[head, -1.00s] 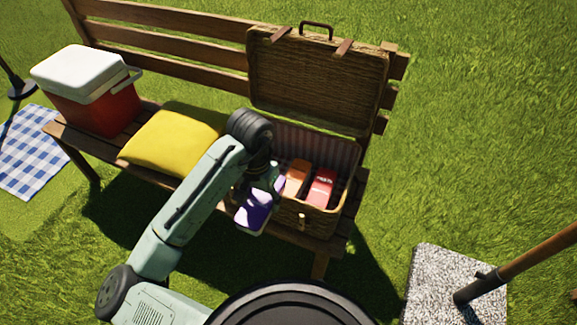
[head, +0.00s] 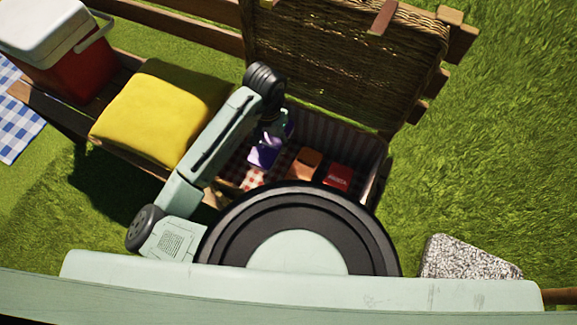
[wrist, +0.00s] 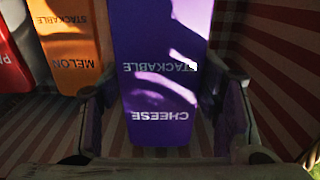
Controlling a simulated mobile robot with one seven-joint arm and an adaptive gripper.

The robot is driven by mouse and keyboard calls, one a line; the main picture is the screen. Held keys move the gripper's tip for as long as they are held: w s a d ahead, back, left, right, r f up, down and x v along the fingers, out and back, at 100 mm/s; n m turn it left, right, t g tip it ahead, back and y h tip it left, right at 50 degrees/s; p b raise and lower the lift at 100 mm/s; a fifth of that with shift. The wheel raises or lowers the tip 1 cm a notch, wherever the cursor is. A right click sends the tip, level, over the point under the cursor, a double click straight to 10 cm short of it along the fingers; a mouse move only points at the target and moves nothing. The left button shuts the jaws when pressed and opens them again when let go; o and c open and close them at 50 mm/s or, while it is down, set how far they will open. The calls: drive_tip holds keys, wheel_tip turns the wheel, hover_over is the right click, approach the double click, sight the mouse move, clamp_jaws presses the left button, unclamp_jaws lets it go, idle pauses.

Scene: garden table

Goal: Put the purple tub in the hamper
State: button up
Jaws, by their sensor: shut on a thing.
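The purple tub (head: 264,156) is inside the open wicker hamper (head: 384,165), at its left end. In the wrist view the tub (wrist: 160,90) shows the words STACKABLE and CHEESE. My gripper (head: 275,135) reaches down into the hamper and is shut on the tub. In the wrist view the gripper's fingers (wrist: 165,108) stand on both sides of the tub. Whether the tub touches the hamper floor I cannot tell. My arm and body hide part of the hamper's front wall.
An orange tub (head: 305,163) marked MELON and a red tub (head: 338,177) stand in the hamper to the right. The raised lid (head: 345,60) is behind. A yellow cushion (head: 155,112) and a red cooler (head: 70,65) sit on the bench to the left.

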wheel_tip(320, 180, down, 10)
drive_tip(key=shift+r+p, duration=0.2)
drive_tip(key=shift+p, duration=0.5)
drive_tip(key=shift+f, duration=0.1)
drive_tip(key=o, duration=1.4)
wheel_tip(320, 180, up, 12)
drive_tip(key=shift+r+b, duration=0.15)
drive_tip(key=shift+b, duration=0.4)
